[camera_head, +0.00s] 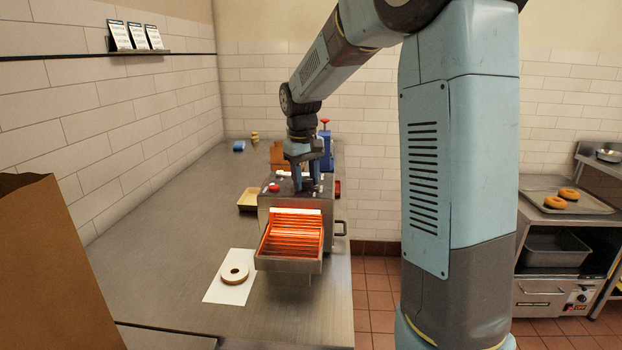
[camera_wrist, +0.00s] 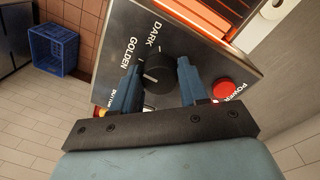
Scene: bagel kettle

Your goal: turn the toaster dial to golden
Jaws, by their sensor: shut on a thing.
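The toaster (camera_head: 328,218) is a metal box on the counter with a glowing orange front rack. In the wrist view its panel (camera_wrist: 112,78) carries a black dial (camera_wrist: 160,72) and the words DARK and GOLDEN. Another label below GOLDEN is partly hidden by a finger. The dial's white mark shows on its left side, a little below the GOLDEN label. My gripper (camera_wrist: 164,80) is shut on the dial, one blue finger on each side. In the head view my gripper (camera_head: 306,182) is over the toaster's top and the dial is hidden.
A red power button (camera_wrist: 224,89) is close beside the right finger. A bagel ring (camera_head: 235,273) lies on white paper in front of the toaster. A blue crate (camera_wrist: 53,48) stands on the floor.

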